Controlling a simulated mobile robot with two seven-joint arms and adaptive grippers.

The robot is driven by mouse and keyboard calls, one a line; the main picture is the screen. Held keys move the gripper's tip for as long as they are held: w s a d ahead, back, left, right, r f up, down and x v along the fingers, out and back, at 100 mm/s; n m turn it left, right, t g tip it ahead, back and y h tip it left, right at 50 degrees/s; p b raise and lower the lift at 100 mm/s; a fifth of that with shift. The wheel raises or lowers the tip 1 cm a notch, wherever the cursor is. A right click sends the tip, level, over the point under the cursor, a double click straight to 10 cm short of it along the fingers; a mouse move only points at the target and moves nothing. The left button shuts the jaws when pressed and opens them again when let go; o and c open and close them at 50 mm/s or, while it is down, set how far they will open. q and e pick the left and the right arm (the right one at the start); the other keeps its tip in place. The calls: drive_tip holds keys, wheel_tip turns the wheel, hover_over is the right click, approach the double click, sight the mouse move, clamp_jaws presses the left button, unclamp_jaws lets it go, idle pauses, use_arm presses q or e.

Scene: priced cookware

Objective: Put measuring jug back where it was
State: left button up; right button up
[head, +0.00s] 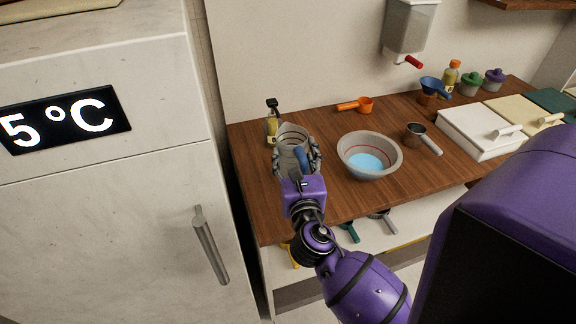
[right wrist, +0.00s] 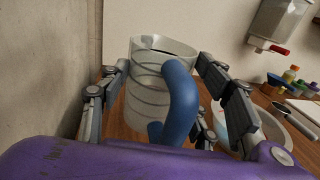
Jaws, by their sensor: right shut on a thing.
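The measuring jug (head: 291,136) is a clear, greyish cylinder with ring marks and a blue handle. It is at the left part of the wooden counter (head: 262,209), and it looks upright. In the right wrist view the jug (right wrist: 147,90) fills the middle, with its blue handle (right wrist: 181,95) towards me. My right gripper (head: 297,158) is shut on the jug, with a finger on each side of it. Whether the jug's base touches the counter is hidden by my gripper. My left gripper is not in view.
A grey bowl (head: 371,145) with blue liquid stands just right of the jug. A bottle with a dark top (head: 272,127) stands close behind it at the left. An orange scoop (head: 364,105), a metal cup (head: 415,131) and white-lidded box (head: 478,134) lie further right. A fridge (head: 110,200) borders the left.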

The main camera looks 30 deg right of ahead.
drive_tip(key=w+d+f, duration=0.1)
drive_tip(key=f, duration=0.1)
drive_tip(key=w+d+f+b, duration=0.1)
drive_tip(key=w+f, duration=0.1)
drive_tip(key=w+d+f, duration=0.1)
drive_tip(key=w, duration=0.1)
drive_tip(key=shift+w+f, duration=0.25)
drive_tip(key=shift+f, duration=0.15)
drive_tip(key=shift+w+d+f+b, duration=0.3)
drive_tip(key=shift+w+f+b, duration=0.05)
drive_tip(key=shift+f, duration=0.05)
drive_tip(key=f, duration=0.1)
drive_tip(key=f+b, duration=0.1)
drive_tip(key=f, duration=0.1)
drive_tip(key=shift+w+d+f, duration=0.15)
drive_tip(key=shift+w+f, duration=0.15)
drive_tip(key=shift+w, duration=0.05)
drive_tip(key=shift+f, duration=0.2)
drive_tip(key=shift+r, duration=0.15)
drive_tip(key=shift+f, duration=0.35)
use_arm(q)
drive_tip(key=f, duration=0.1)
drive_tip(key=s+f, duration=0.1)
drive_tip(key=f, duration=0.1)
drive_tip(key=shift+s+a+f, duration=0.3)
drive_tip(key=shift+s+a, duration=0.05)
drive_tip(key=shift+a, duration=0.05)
use_arm(e)
drive_tip(key=o, duration=1.5)
drive_tip(key=shift+r, duration=0.1)
